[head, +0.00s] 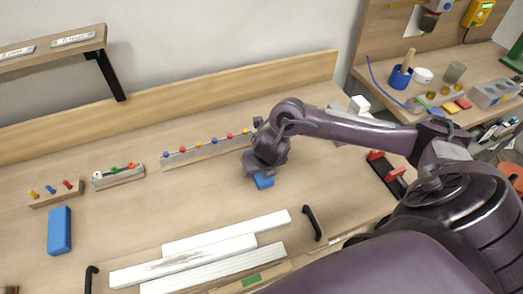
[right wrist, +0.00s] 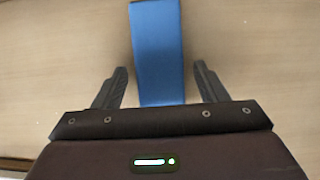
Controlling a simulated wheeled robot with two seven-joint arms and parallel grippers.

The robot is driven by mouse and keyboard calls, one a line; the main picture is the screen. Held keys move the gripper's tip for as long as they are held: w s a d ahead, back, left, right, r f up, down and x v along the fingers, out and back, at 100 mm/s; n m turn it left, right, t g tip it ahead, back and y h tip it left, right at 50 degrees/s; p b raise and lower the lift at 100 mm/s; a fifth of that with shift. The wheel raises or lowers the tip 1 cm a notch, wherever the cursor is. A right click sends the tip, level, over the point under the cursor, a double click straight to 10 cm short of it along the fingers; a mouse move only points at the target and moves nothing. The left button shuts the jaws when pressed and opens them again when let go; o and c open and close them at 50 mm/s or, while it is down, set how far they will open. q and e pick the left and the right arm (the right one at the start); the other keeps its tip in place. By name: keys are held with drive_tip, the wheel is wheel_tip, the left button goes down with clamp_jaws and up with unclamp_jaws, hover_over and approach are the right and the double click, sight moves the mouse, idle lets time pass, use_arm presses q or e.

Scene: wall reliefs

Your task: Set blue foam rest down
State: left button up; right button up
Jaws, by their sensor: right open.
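A blue foam rest (head: 264,182) lies on the wooden bench, partly hidden by my right gripper (head: 259,171). In the right wrist view the blue foam rest (right wrist: 157,50) stretches between the two fingers of my right gripper (right wrist: 160,85). The fingers are open, with a gap on each side of the foam. A second blue foam block (head: 59,231) lies at the left of the bench, clear of the gripper. My left gripper is not in view.
Behind the right gripper stands a long strip with coloured knobs (head: 205,149). White boards (head: 210,258) lie in front, beside a black handle (head: 312,223). A black holder with red parts (head: 386,178) lies to the right.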

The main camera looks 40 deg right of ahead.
drive_tip(key=shift+s+r, duration=0.1)
drive_tip(key=shift+r, duration=0.45)
drive_tip(key=p+v, duration=0.4)
drive_tip(key=v, duration=0.7)
drive_tip(key=shift+s, duration=0.2)
drive_tip(key=shift+a, duration=0.1)
